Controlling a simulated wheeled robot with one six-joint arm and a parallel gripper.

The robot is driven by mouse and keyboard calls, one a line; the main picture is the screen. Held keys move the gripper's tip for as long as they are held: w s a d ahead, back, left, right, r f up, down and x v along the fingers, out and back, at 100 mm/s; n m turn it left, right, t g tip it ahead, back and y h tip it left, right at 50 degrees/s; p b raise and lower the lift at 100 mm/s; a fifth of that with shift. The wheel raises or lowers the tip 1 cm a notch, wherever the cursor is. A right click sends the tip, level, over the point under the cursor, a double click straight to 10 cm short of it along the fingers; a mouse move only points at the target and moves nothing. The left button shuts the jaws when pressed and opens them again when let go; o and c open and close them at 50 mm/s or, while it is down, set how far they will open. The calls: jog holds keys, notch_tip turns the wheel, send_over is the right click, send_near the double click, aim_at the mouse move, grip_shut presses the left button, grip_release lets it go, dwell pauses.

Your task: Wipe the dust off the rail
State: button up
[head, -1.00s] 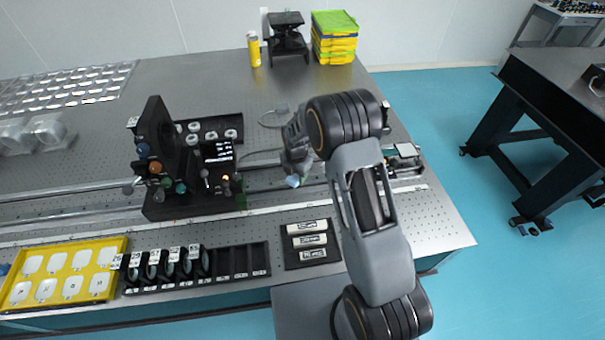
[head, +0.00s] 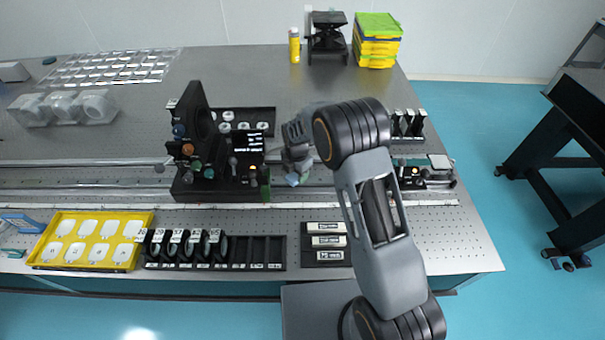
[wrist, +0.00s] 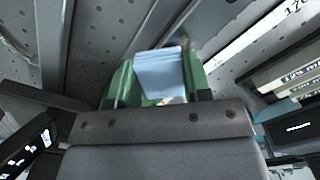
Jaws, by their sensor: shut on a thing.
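My gripper (wrist: 158,82) has green fingers shut on a folded light-blue wipe (wrist: 160,65). In the head view the wipe (head: 293,180) is a small blue patch below my wrist, right of the black optics assembly. The long grey metal rail (head: 85,185) runs left to right across the table, partly hidden behind that assembly and my arm. In the wrist view a rail (wrist: 110,35) passes just beyond the wipe. I cannot tell whether the wipe touches it. Dust cannot be made out clearly.
The black optics assembly (head: 215,165) stands close left of my gripper. A small carriage (head: 425,172) sits at the rail's right end.

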jog(key=shift+d+r+p, duration=0.1)
jog(key=shift+r+p, duration=1.8)
jog(key=shift+r, duration=2.05)
jog(key=shift+f, duration=0.1)
